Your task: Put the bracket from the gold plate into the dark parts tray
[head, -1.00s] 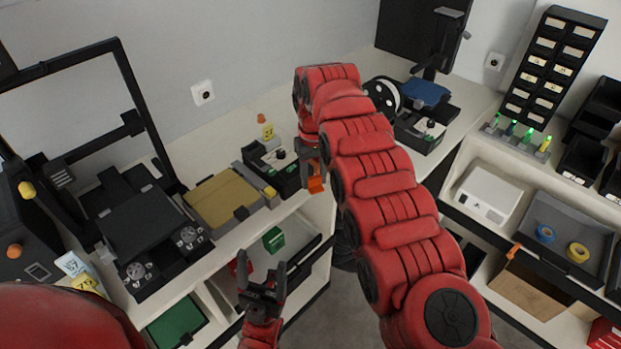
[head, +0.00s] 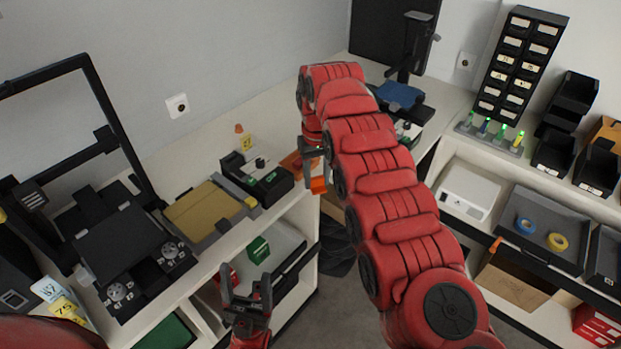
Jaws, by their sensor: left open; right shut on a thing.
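The gold plate (head: 203,212) lies on a small grey machine on the left bench, with nothing seen on it. My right gripper (head: 315,172) is past the plate's right side, near the bench's front edge, and partly hidden by my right arm. It is shut on a small orange bracket (head: 318,186), which hangs below its fingers. My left gripper (head: 247,288) is open and empty, low in front of the left bench. A dark grey tray (head: 515,235) on the right bench holds a blue and a yellow tape roll; I cannot tell whether it is the parts tray.
A second dark tray (head: 597,277) is cut by the right edge. A white box (head: 468,190) stands left of the trays. Black bins (head: 568,105) and a drawer tower (head: 520,65) stand behind. A black 3D printer (head: 115,240) fills the left bench. Floor shows between the benches.

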